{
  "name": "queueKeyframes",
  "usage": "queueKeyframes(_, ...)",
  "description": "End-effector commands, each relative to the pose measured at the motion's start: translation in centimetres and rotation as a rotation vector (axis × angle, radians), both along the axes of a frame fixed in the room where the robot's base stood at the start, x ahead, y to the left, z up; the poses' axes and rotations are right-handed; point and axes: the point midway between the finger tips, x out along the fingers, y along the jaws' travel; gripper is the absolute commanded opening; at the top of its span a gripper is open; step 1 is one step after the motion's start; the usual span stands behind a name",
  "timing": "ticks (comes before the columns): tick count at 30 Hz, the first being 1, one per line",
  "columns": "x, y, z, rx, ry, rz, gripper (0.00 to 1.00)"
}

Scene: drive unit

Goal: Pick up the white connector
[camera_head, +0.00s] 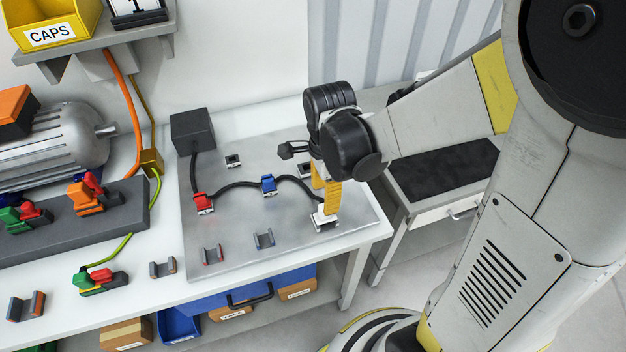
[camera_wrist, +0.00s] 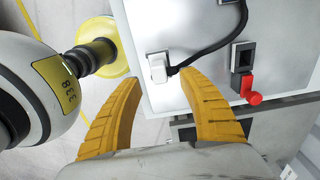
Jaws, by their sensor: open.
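The white connector (camera_head: 325,219) sits near the right front corner of the grey metal plate (camera_head: 225,240), at the end of a black cable. My gripper (camera_head: 327,200) is right above it with its yellow fingers pointing down. In the wrist view the white connector (camera_wrist: 157,69) shows just ahead of the gap between the two open fingers of my gripper (camera_wrist: 160,76). Nothing is held. Whether the fingertips touch it cannot be told. The fingers and wrist hide part of the plate behind the connector in the head view.
The black cable (camera_head: 240,185) links a dark box (camera_head: 192,131), a red connector (camera_head: 202,202) and a blue connector (camera_head: 268,185). Empty clips stand along the plate's front. A red-handled part (camera_wrist: 250,91) is right of the fingers. A motor (camera_head: 55,140) stands at the left.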

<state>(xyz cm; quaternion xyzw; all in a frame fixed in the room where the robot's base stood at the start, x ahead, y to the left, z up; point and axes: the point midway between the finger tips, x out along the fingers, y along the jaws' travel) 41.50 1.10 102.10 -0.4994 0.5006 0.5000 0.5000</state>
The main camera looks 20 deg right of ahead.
Motion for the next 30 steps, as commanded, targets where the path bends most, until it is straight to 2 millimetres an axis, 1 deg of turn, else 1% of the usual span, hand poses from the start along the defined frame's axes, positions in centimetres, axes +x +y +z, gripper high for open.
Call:
queueKeyframes(6, -0.2, -0.4, -3.5, 0.000, -0.001, 0.000, 0.49)
queueKeyframes(9, -0.2, -0.4, -4.6, 0.000, -0.001, 0.001, 0.49)
queueKeyframes(12, -0.2, -0.3, -5.1, 0.000, -0.001, 0.001, 0.49)
queueKeyframes(18, -0.2, -0.4, -5.0, 0.000, -0.001, 0.001, 0.49)
queueKeyframes(19, -0.2, -0.4, -5.0, 0.000, -0.001, 0.001, 0.44)
queueKeyframes(20, -0.2, -0.4, -5.0, 0.000, -0.001, 0.001, 0.35)
queueKeyframes(21, -0.2, -0.4, -5.0, 0.000, -0.001, 0.001, 0.23)
queueKeyframes(23, -0.2, -0.4, -5.0, 0.000, -0.001, 0.001, 0.04)
queueKeyframes(24, -0.2, -0.4, -5.0, 0.000, -0.001, 0.001, 0.00)
queueKeyframes(30, -0.2, -0.4, -5.0, 0.000, -0.001, 0.001, 0.00)
